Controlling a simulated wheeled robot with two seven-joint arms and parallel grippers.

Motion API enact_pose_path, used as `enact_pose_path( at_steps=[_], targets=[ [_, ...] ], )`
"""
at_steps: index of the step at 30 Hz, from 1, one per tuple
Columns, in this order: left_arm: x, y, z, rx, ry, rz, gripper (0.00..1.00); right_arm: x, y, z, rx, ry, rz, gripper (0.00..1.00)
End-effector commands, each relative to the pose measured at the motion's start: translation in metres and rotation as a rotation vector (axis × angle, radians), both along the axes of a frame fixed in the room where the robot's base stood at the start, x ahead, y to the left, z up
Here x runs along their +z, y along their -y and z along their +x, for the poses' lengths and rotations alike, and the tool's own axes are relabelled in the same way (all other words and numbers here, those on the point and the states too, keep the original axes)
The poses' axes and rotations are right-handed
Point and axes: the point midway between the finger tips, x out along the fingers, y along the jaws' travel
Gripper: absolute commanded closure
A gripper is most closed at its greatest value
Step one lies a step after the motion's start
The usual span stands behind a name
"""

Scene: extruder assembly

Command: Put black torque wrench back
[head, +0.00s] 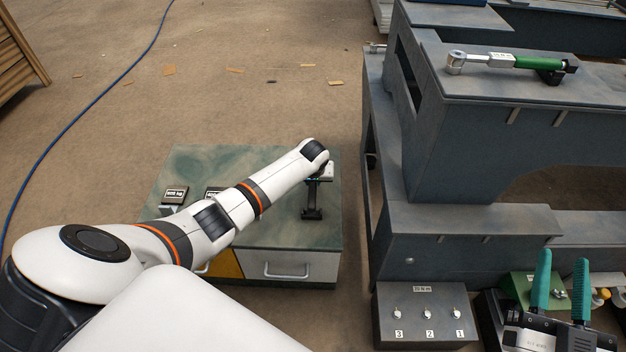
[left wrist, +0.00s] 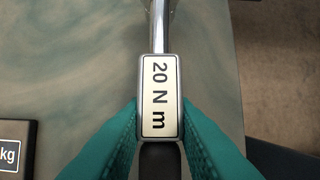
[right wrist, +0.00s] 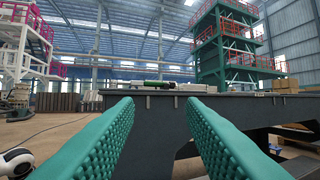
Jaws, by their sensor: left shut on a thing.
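The torque wrench shows in the left wrist view as a metal shaft, a "20 N m" label plate (left wrist: 160,85) and a black handle. My left gripper (left wrist: 159,112) is shut on it, with a teal finger on each side of the plate. In the head view this gripper is over the right part of a green-topped cabinet (head: 235,165), mostly hidden by my arm. A black upright piece with a foot (head: 312,212) shows just below it; I cannot tell whether it is a holder. My right gripper (head: 561,272) is open and empty; its spread fingers also show in the right wrist view (right wrist: 160,120).
A green-handled torque wrench (head: 535,63) lies on the grey bench (head: 480,130) at right. A grey box with numbered knobs (head: 425,318) stands below the bench. Small labelled weights (head: 175,195) sit at the cabinet top's left. A blue cable crosses the floor at left.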

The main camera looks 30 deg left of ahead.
Motion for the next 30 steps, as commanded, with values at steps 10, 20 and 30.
enact_pose_path(
  at_steps=[10,20,30],
  targets=[
    [-0.005,0.0,0.001,0.0,0.002,0.0,1.0,0.009,0.0,-0.003,0.003,0.063,0.017,0.64],
    [-0.01,0.0,0.001,-0.001,0.003,-0.001,1.0,0.016,-0.002,-0.007,0.01,0.115,0.034,0.64],
    [-0.015,0.0,0.001,0.0,0.001,0.0,1.0,0.022,-0.001,-0.011,0.011,0.165,0.047,0.64]
  ],
)
